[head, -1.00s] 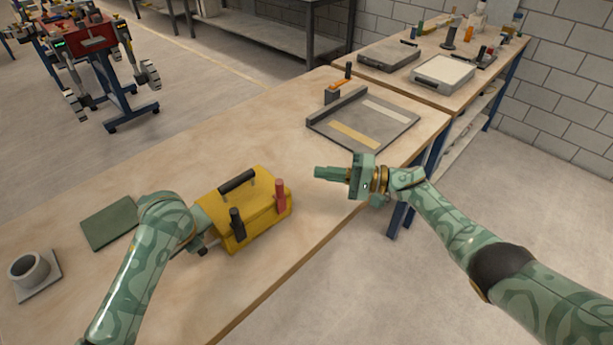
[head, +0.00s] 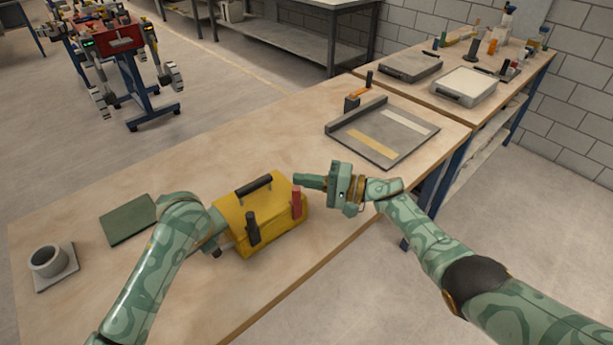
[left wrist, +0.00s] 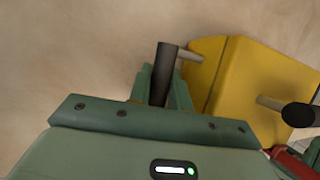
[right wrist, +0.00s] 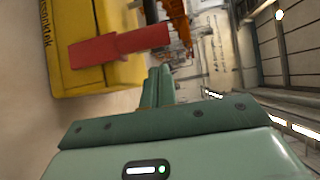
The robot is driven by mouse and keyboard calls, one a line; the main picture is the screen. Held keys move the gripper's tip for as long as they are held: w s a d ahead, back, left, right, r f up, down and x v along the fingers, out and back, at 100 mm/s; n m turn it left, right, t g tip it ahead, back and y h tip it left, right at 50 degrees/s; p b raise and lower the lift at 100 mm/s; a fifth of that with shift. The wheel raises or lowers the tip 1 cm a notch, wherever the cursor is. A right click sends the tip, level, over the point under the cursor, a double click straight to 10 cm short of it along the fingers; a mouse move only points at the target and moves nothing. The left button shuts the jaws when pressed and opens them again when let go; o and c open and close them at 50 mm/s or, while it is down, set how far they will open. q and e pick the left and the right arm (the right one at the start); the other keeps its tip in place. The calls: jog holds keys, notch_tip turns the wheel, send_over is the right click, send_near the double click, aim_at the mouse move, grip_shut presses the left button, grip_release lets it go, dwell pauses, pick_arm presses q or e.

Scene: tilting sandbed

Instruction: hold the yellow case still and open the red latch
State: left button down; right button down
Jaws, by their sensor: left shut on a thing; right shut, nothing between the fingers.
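The yellow case (head: 275,232) stands near the front edge of the bench, with a black carrying handle (head: 254,184) on top. A black lever (head: 252,228) and the red latch (head: 297,203) stand upright on its front. My left gripper (left wrist: 160,82) is shut on a black grip (left wrist: 165,60) that sticks out on a short post from the case; the arm hides this hold in the head view. My right gripper (head: 298,180) is shut and empty, its fingertips beside the top of the red latch. In the right wrist view the latch (right wrist: 118,46) lies left of the fingers; contact is unclear.
A grey tray (head: 345,136) with two pale strips lies toward the far right of the bench. A green pad (head: 127,225) and a grey cup on a plate (head: 48,262) are at the left. The wood between case and tray is clear.

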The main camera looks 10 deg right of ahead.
jog(key=shift+s, duration=1.2)
jog(key=shift+s+d+n+y, duration=0.35)
jog(key=shift+s+n+y, duration=0.15)
jog(key=shift+y, duration=0.1)
jog(key=shift+n+t+y, duration=0.3)
jog(key=shift+n+y, duration=0.2)
jog(key=shift+y, duration=0.1)
jog(key=shift+s+d+f, duration=0.45)
jog(key=shift+s, duration=0.25)
jog(key=shift+s+d+f, duration=0.4)
jog(key=shift+s+d, duration=0.05)
jog(key=shift+s, duration=0.2)
jog(key=shift+s+d+f, duration=0.45)
jog(key=shift+s, duration=0.25)
jog(key=shift+d, duration=0.1)
jog(key=v, duration=1.2)
jog(key=shift+w+r, duration=0.1)
